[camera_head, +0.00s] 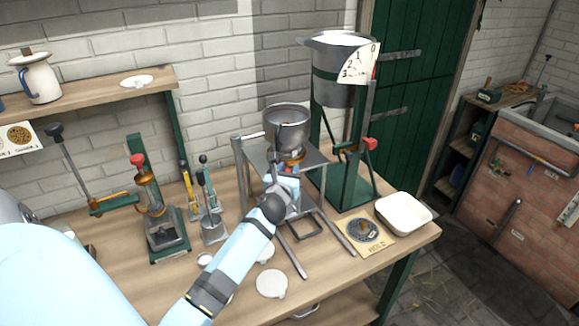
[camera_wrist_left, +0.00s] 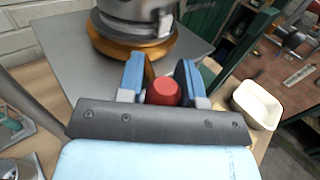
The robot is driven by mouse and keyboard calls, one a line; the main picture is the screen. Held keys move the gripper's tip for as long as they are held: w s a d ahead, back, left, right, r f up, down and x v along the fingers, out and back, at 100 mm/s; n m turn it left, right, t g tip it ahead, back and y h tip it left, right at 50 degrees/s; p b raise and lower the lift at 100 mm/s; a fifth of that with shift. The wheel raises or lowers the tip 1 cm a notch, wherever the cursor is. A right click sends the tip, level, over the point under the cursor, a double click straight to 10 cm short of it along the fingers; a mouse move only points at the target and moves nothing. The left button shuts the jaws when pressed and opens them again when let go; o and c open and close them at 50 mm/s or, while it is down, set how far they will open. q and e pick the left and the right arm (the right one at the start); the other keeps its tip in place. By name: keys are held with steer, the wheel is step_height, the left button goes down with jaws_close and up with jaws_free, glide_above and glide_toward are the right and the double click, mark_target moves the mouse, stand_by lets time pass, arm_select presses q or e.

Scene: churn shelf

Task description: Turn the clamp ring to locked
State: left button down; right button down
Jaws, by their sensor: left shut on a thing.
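The clamp ring (camera_head: 291,160) is a copper-coloured band under the steel vessel (camera_head: 287,128) on the grey stand. In the left wrist view the ring (camera_wrist_left: 113,44) circles the bottom of the vessel (camera_wrist_left: 138,18). A red knob (camera_wrist_left: 163,92) sits between my left gripper's blue fingers (camera_wrist_left: 162,76), close to the ring. A short brown piece shows just beyond the knob, and how it joins the ring is mostly hidden. My left gripper (camera_head: 288,183) is shut on the knob, in front of the stand. My right gripper is not in view.
A tall green stand (camera_head: 348,192) with a large bucket (camera_head: 340,75) and dial is close on the right. A cream tray (camera_head: 404,213) and a round plate on a card (camera_head: 362,231) lie at the right. Hand presses (camera_head: 165,225) stand left. White discs (camera_head: 271,284) lie in front.

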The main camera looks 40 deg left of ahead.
arm_select(q)
steer(key=shift+r, duration=0.1)
steer(key=c, duration=0.8)
jaws_free()
steer(key=shift+w+d, duration=0.1)
steer(key=shift+w, duration=0.05)
steer(key=shift+c, duration=0.2)
steer(key=shift+s, duration=0.4)
steer(key=b+v, duration=0.1)
steer(key=v, duration=1.2)
steer(key=shift+b, duration=0.3)
steer(key=shift+d, duration=0.15)
